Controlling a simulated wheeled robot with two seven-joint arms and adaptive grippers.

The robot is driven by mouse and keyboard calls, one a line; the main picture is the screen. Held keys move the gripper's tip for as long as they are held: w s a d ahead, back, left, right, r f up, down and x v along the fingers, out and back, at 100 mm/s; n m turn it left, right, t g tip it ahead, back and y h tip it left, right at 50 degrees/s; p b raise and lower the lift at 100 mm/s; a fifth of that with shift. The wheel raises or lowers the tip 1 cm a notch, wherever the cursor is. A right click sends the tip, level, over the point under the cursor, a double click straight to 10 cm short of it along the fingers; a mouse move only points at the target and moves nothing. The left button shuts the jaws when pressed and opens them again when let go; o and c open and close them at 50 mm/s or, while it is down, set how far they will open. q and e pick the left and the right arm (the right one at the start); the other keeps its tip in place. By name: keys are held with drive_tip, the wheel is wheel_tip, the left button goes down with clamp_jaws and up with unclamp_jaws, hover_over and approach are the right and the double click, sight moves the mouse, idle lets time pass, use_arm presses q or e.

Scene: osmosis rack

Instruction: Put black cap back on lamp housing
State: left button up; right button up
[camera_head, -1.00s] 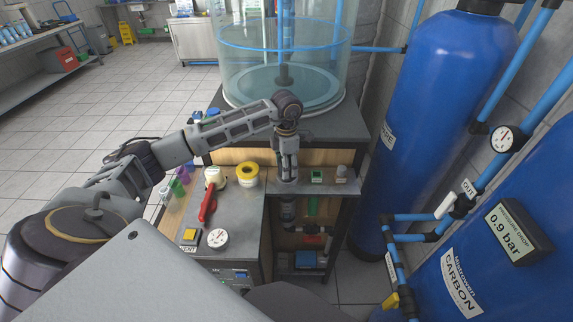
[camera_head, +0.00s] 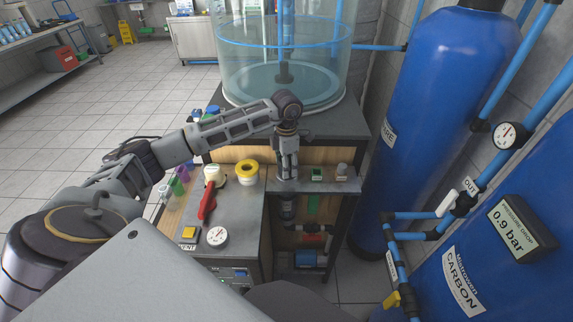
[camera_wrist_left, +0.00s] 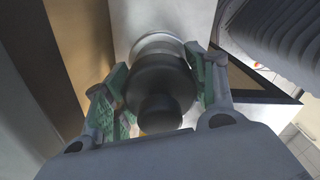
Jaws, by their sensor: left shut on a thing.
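My left gripper (camera_head: 287,178) points down at the front edge of the bench, right of the yellow-ringed jar. In the left wrist view its green-padded fingers (camera_wrist_left: 160,95) are shut on the black cap (camera_wrist_left: 160,112), a dark round piece with a knob facing the camera. A pale ring (camera_wrist_left: 157,45) shows just beyond the cap; I cannot tell whether the cap touches it. In the head view the cap is mostly hidden by the fingers. My right gripper is not in view.
A yellow-ringed jar (camera_head: 247,172), a red-handled valve (camera_head: 208,203) and a dial gauge (camera_head: 217,237) stand left of the gripper. A small green-topped block (camera_head: 317,174) sits close on its right. A clear tank (camera_head: 282,60) is behind, a blue tank (camera_head: 440,130) at the right.

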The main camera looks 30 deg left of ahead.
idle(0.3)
use_arm(q)
drive_tip(key=o, duration=1.1)
drive_tip(key=o, duration=0.4)
